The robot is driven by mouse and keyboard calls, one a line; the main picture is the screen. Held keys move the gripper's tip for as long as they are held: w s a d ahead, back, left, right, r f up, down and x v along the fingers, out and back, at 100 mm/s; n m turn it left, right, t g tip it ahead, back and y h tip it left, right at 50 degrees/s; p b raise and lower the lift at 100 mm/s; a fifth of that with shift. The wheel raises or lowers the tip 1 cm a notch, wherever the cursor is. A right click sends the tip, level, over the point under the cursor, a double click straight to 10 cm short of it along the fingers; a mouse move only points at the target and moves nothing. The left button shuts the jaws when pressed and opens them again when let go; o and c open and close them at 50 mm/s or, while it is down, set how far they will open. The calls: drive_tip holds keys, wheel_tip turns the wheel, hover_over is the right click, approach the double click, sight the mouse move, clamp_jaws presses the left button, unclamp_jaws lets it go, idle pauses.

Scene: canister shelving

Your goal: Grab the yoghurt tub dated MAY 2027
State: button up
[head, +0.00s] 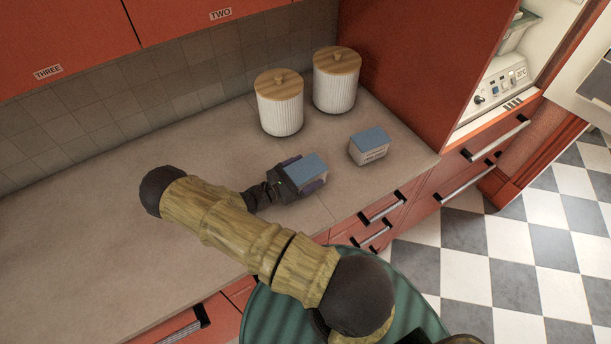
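Two small tubs with blue lids and pale sides are on the counter in the head view. One tub (308,165) is between the fingers of my gripper (306,176), with a dark finger on each long side. I cannot tell whether the fingers press on it or whether it is clear of the counter. The other tub (369,147) stands to the right, apart from my gripper, with dark print on its front. The print is too small to read, and no date shows on the tub at my gripper.
Two white ribbed canisters with wooden lids, the left one (280,105) and the right one (336,82), stand behind the tubs. A red cabinet side (420,60) bounds the counter (90,215) at right. The counter's left part is bare.

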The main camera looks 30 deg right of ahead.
drive_tip(key=c, duration=1.3)
drive_tip(key=shift+o, duration=0.2)
drive_tip(key=shift+r, duration=0.15)
wheel_tip(320, 180, up, 10)
drive_tip(key=b, duration=0.3)
